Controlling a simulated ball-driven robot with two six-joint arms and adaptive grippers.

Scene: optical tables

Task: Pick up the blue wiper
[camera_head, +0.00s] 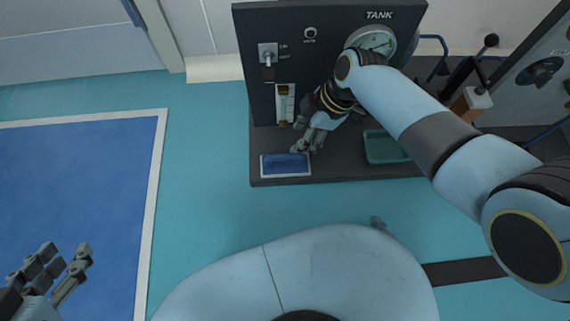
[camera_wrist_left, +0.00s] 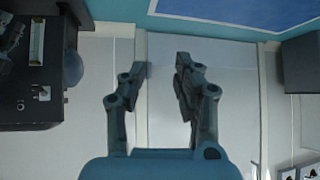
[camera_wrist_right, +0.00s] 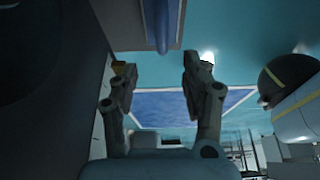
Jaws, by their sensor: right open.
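The blue wiper (camera_head: 286,166) appears to lie in a shallow white-rimmed tray (camera_head: 263,174) at the front left corner of the dark panel's base. In the right wrist view a blue shape, which seems to be the wiper (camera_wrist_right: 163,22), shows at the top, beyond the fingertips. My right gripper (camera_head: 308,146) is open and empty, just above and behind the tray; its fingers also show apart in the right wrist view (camera_wrist_right: 158,75). Whether a fingertip touches the wiper I cannot tell. My left gripper (camera_head: 68,268) is open and empty over the floor at the lower left.
The dark TANK panel (camera_head: 335,30) stands behind the tray, with a gauge (camera_head: 372,42), a switch (camera_head: 268,54) and a pale sight strip (camera_head: 284,102). A teal tray (camera_head: 386,147) sits to the right. A lever console (camera_head: 540,70) stands at the far right. The floor at left is clear.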

